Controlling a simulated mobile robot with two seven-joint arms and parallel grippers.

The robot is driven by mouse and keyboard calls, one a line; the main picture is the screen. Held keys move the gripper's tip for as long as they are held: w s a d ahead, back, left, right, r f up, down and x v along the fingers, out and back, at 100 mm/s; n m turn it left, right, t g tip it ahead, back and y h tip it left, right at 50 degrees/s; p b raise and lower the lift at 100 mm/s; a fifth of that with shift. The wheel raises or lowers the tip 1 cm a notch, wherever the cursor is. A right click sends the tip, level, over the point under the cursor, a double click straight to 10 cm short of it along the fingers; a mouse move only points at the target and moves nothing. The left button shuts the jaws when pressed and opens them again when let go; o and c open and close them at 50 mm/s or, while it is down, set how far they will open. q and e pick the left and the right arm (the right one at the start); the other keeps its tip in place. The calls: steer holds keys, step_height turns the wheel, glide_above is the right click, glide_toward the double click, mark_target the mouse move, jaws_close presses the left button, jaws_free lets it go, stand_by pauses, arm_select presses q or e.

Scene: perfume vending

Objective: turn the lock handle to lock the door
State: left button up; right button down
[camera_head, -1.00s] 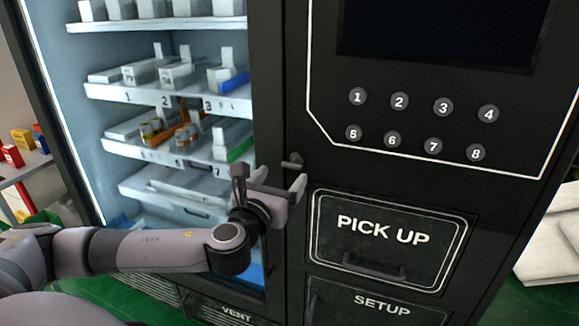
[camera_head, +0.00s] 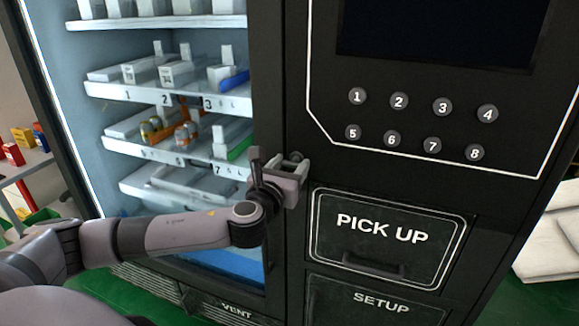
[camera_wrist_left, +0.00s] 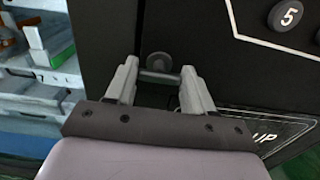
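The lock handle (camera_head: 296,156) is a small dark knob with a short bar on the black front, right of the glass door (camera_head: 267,70). The door looks closed against the frame. My left gripper (camera_head: 280,160) is at the handle, with its two fingers spread. In the left wrist view, the round handle (camera_wrist_left: 158,63) sits between the fingertips of my open left gripper (camera_wrist_left: 160,74). I cannot tell whether either finger touches it. In the head view the gripper partly hides the handle. My right gripper is in neither view.
Right of the handle are numbered buttons (camera_head: 399,101) below a dark screen (camera_head: 440,30). The PICK UP hatch (camera_head: 385,245) with its bar handle is close below my gripper. Stocked shelves (camera_head: 175,95) show behind the glass. A side shelf (camera_head: 22,168) stands at far left.

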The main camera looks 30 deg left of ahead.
arm_select(q)
steer(key=shift+n, duration=0.3)
steer(key=n, duration=0.3)
steer(key=shift+a+n, duration=0.1)
steer(key=shift+n, duration=0.3)
steer(key=n, duration=0.4)
steer(key=shift+f+n, duration=0.1)
steer(key=shift+n, duration=0.2)
steer(key=n, duration=0.4)
steer(key=shift+a+b, duration=0.1)
steer(key=shift+b, duration=0.3)
steer(key=n, duration=0.4)
steer(key=shift+f+n, duration=0.1)
steer(key=shift+n, duration=0.5)
steer(key=o, duration=1.1)
steer(key=shift+c, duration=0.2)
steer(key=shift+s, duration=0.1)
